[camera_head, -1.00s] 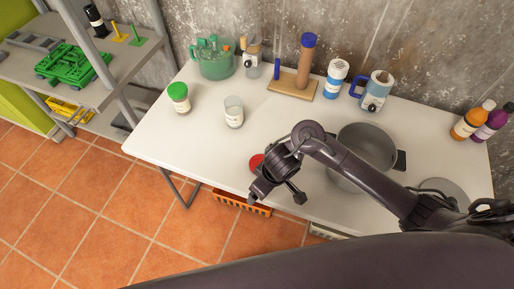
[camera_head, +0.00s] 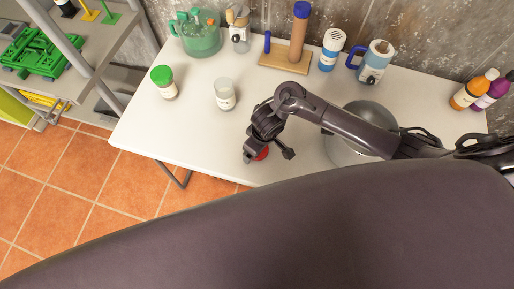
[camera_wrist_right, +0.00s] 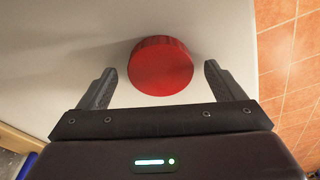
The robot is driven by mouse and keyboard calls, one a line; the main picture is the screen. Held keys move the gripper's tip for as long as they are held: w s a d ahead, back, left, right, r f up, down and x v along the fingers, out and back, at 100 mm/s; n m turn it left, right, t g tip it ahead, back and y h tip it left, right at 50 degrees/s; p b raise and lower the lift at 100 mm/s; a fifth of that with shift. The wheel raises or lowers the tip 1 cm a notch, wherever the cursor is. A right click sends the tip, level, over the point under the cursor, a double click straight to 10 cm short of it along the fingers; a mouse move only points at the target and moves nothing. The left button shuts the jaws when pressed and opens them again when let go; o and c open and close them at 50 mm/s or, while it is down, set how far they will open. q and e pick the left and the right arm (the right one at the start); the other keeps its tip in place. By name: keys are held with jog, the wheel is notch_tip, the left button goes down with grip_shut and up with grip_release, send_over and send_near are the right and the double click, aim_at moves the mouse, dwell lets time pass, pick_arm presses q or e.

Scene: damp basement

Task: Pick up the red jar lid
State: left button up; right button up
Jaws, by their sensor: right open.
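The red jar lid (camera_head: 262,153) lies on the white table (camera_head: 200,135) near its front edge, partly hidden by my right gripper in the head view. In the right wrist view the lid (camera_wrist_right: 161,66) is a round red disc, whole in sight, just ahead of and between the fingers. My right gripper (camera_head: 268,155) is open above the lid; its two fingers (camera_wrist_right: 160,84) stand apart on either side, with nothing held. A clear open jar (camera_head: 225,95) stands on the table behind and left of the lid. My left gripper is not in view.
A green-lidded jar (camera_head: 164,83) stands at the left. A grey pot (camera_head: 352,150) sits right of the lid behind my arm. A teal container (camera_head: 197,38), a wooden stand (camera_head: 284,62) and bottles line the back. The table's front edge is close to the lid.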

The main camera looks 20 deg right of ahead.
jog(key=shift+f, duration=0.3)
jog(key=shift+r, duration=0.1)
jog(key=shift+c, duration=0.6)
jog(key=c, duration=0.9)
jog(key=shift+r, duration=0.1)
notch_tip(320, 180, up, 20)
jog(key=p, duration=1.2)
jog(key=shift+w, duration=0.1)
